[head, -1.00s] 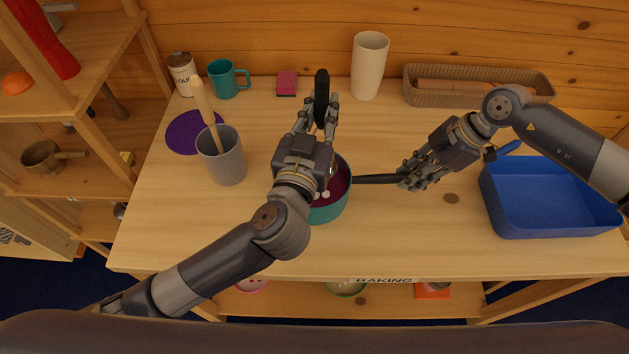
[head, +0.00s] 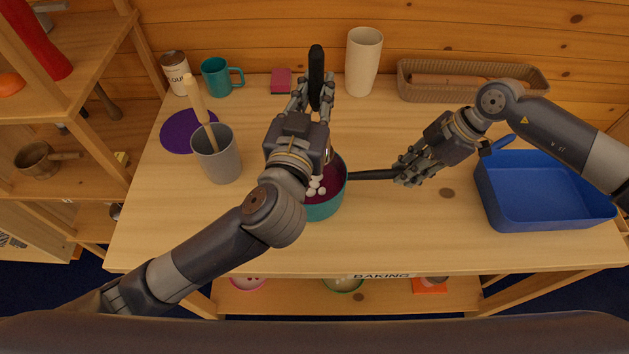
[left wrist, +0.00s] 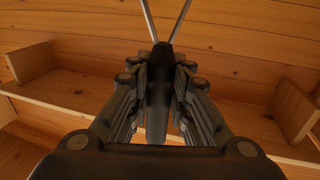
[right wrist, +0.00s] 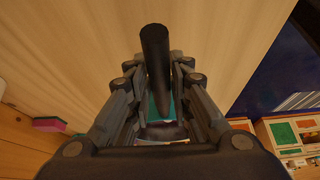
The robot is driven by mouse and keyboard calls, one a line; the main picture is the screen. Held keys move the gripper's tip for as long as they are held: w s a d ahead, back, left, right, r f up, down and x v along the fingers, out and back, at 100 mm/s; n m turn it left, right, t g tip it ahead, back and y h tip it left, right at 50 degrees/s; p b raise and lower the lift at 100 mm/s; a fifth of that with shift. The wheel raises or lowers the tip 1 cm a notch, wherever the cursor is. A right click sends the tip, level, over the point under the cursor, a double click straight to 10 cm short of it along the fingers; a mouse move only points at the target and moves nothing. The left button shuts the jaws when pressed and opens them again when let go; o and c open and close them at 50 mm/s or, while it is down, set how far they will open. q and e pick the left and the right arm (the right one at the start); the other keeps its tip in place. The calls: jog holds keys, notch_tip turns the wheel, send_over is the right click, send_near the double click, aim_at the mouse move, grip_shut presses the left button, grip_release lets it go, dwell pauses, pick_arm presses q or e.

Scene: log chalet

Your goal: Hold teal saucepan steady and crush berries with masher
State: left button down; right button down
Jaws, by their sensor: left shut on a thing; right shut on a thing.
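The teal saucepan (head: 328,208) stands on the table, with dark red contents and several small white lumps (head: 317,187) showing inside. My right gripper (head: 402,172) is shut on its black handle (head: 372,175), which also shows in the right wrist view (right wrist: 156,60). My left gripper (head: 315,92) is shut on the masher's black handle (head: 316,65), above and beyond the pan. In the left wrist view the handle (left wrist: 158,95) sits between the fingers, with two thin metal rods (left wrist: 150,20) running from it. The masher's head is not visible in the head view; my left wrist covers part of the pan.
A grey holder (head: 216,160) with a wooden-handled tool stands left of the pan on the table, near a purple mat (head: 178,140). A blue bin (head: 545,215) is at the right. A teal mug (head: 217,78), cream vase (head: 363,65) and basket (head: 425,90) line the back.

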jog(key=c, duration=1.4)
grip_release()
jog(key=shift+o, duration=0.2)
